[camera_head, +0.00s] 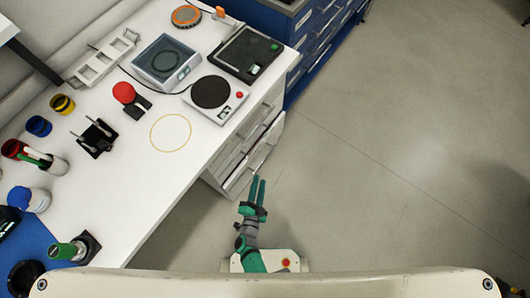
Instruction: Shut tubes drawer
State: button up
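A white drawer unit stands under the right edge of the white bench. One drawer (262,156), low in the unit, sticks out past the fronts above it, so it is at least partly open. I cannot read a label or see tubes in it, so I cannot tell if it is the tubes drawer. My gripper (258,179), with green fingers, is in front of the drawer's near end, over the floor, pointing toward the drawer unit. A narrow gap shows between the fingers and nothing is seen between them. I cannot tell whether it touches the drawer.
The white bench (118,200) carries a hotplate-like device (211,93), a dark square device (247,52), a glass-topped box (166,61) and several small containers at left. Blue cabinets (306,50) stand beyond the drawer unit.

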aim_at(265, 159)
jog(key=w+d+f, duration=0.1)
jog(key=w+f, duration=0.1)
jog(key=w, duration=0.2)
jog(key=w+f+m+h, duration=0.1)
jog(key=w+f, duration=0.2)
jog(key=w, duration=0.2)
jog(key=w+d+f+m+g, duration=0.1)
jog(key=w+f, duration=0.1)
jog(key=w, duration=0.3)
jog(key=shift+w+d+f+h, duration=0.1)
jog(key=shift+d+f+h, duration=0.2)
jog(key=shift+f+h, duration=0.1)
grip_shut()
